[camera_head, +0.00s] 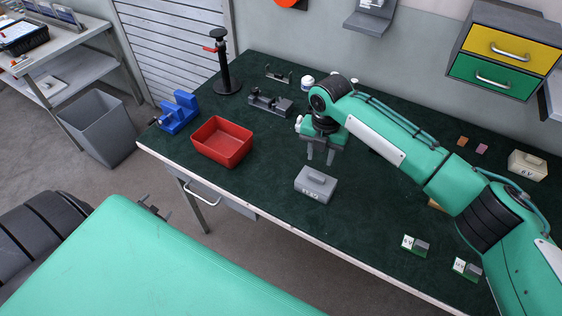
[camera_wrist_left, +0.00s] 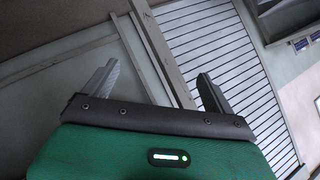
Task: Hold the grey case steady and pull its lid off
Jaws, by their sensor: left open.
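The grey case (camera_head: 312,195) stands upright on the dark green bench top near its front edge. Its lid (camera_head: 318,180) with a raised handle is on it, and dark lettering shows on the front. My right gripper (camera_head: 320,160) points down just behind and above the case, its two fingers apart with nothing between them. My left gripper (camera_head: 152,209) is off the front of the bench, well left of the case and mostly hidden behind my green arm. In the left wrist view its fingers (camera_wrist_left: 158,88) are spread and empty, facing the shutter and wall.
A red bin (camera_head: 222,141), blue vise (camera_head: 178,111), black stand (camera_head: 227,70) and grey fixture (camera_head: 270,103) occupy the bench's left part. A beige 6V case (camera_head: 527,165) and two small green-and-white blocks (camera_head: 415,245) (camera_head: 466,268) lie right. Bench around the grey case is clear.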

